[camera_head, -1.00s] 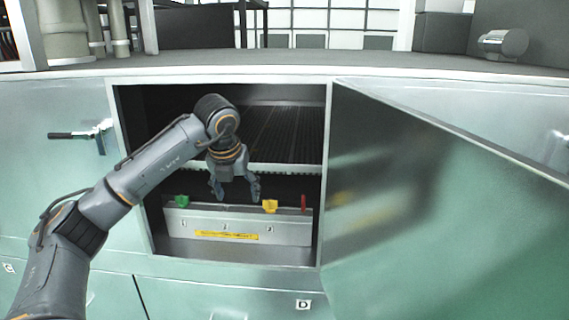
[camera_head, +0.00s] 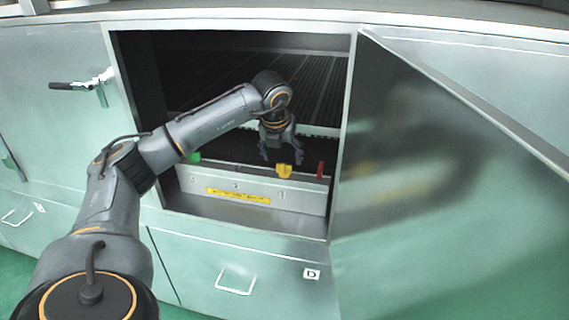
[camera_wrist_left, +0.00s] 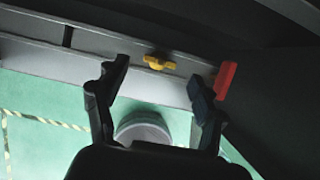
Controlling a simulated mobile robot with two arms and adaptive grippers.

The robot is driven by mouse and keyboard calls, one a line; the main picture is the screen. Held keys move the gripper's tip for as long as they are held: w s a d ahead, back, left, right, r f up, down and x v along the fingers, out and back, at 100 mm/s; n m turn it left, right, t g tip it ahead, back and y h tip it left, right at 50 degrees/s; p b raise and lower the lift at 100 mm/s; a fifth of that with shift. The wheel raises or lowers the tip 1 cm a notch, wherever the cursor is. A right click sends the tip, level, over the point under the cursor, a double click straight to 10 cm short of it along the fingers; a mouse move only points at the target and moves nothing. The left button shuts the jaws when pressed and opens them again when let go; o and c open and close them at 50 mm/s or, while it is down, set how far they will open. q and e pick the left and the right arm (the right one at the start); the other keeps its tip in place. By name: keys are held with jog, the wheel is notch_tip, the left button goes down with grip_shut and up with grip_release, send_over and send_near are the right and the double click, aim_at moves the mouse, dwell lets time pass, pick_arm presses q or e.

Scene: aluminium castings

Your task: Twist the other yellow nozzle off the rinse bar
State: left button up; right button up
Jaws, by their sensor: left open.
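The yellow nozzle (camera_head: 284,171) sits on the upper edge of the rinse bar (camera_head: 220,186) inside the open cabinet. A green piece (camera_head: 194,157) shows farther left on the bar, partly behind my arm. My left gripper (camera_head: 281,155) is open and empty, just above and behind the yellow nozzle. In the left wrist view the yellow nozzle (camera_wrist_left: 159,62) lies beyond and between the open fingertips (camera_wrist_left: 153,78), apart from them. A red piece (camera_head: 320,170) stands to the right; in the wrist view it (camera_wrist_left: 225,80) is close beside one finger. My right gripper does not show.
The cabinet opening has a metal frame (camera_head: 342,125) close on the right. The open door (camera_head: 420,150) swings out to the right. A dark slatted rack (camera_head: 215,85) lies above and behind the bar. A yellow label (camera_head: 238,196) is on the bar's front.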

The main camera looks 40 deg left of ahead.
aim_at(284, 165)
pick_arm(q)
jog(key=x, duration=0.4)
jog(key=shift+w+a+f+p, duration=0.15)
jog(key=shift+w+f+p, duration=0.15)
jog(key=shift+f, duration=0.4)
jog(key=shift+c, duration=0.4)
jog(key=c, duration=1.2)
jog(key=shift+o, duration=0.2)
jog(key=n, duration=0.2)
jog(key=n+g+y, duration=0.1)
jog(key=n, duration=0.2)
jog(key=shift+n+y+p, duration=0.3)
jog(key=shift+n, duration=0.3)
jog(key=shift+s+g, duration=0.1)
jog(key=shift+g, duration=0.2)
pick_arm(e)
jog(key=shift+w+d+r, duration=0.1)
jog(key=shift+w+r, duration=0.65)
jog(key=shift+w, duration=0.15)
